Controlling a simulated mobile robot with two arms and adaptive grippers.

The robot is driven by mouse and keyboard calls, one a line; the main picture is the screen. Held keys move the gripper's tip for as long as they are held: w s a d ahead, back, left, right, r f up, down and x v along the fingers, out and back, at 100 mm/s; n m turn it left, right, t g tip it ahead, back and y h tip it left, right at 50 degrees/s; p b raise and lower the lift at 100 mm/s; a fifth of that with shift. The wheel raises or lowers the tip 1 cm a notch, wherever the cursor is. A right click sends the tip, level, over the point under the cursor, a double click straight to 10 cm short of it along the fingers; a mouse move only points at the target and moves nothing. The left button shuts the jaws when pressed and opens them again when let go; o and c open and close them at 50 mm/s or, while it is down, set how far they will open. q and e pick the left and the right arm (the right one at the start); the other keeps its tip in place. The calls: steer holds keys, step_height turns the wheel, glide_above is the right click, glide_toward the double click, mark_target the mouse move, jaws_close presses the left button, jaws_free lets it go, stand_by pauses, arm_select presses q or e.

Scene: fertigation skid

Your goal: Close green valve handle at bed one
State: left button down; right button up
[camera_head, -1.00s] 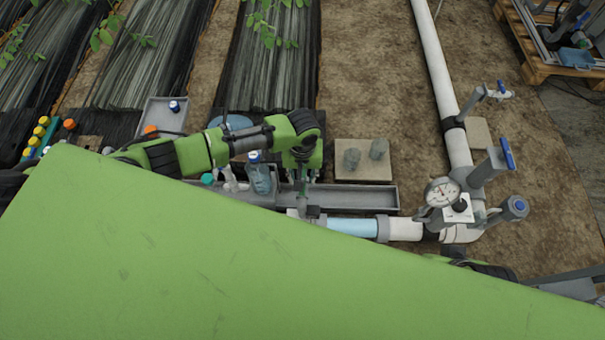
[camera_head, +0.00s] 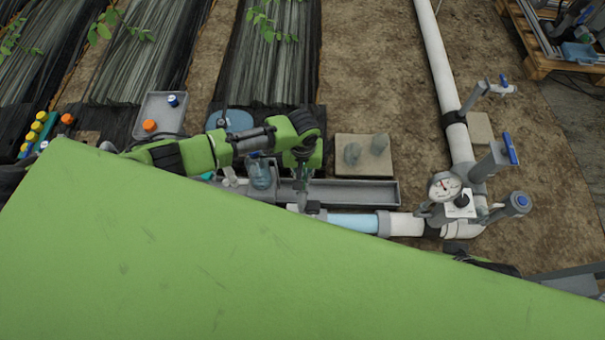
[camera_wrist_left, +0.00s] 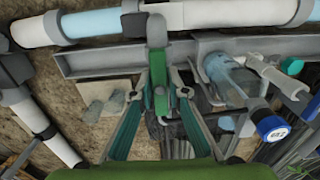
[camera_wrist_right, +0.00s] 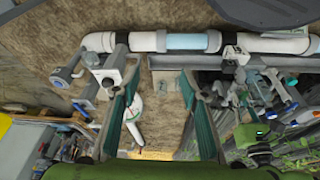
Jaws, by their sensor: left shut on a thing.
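The green valve handle (camera_wrist_left: 160,72) shows in the left wrist view as a green bar at the grey valve body on the pipe. It points across the line of the pipe in that picture. My left gripper (camera_wrist_left: 160,82) is shut on the handle, with a finger on each side. In the head view my left gripper (camera_head: 303,185) is over the pipe's left end, and the handle is largely hidden there. My right gripper (camera_wrist_right: 158,72) is open and empty in the right wrist view, below the pipe in that picture.
A gauge (camera_head: 444,186) and blue-handled valves (camera_head: 510,149) stand on the pipework at right. A grey trough (camera_head: 350,192) runs behind the clear blue pipe section (camera_head: 352,223). A bottle (camera_head: 260,173) stands near my left arm. A tray (camera_head: 160,112) lies further left. My green body covers the foreground.

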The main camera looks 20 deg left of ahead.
arm_select(q)
steer(key=shift+r+m+p, duration=0.15)
steer(key=shift+m+p, duration=0.25)
steer(key=shift+m, duration=0.6)
steer(key=m, duration=0.4)
steer(key=shift+p, duration=0.35)
steer(key=shift+m, duration=1.5)
steer(key=m, duration=0.2)
steer(key=shift+m, duration=0.4)
steer(key=m, duration=0.2)
steer(key=shift+m, duration=0.4)
steer(key=m, duration=0.3)
steer(key=shift+m, duration=0.8)
steer(key=c, duration=1.9)
jaws_free()
arm_select(e)
steer(key=shift+w+f, duration=0.4)
steer(key=shift+f, duration=0.05)
steer(key=shift+a, duration=0.1)
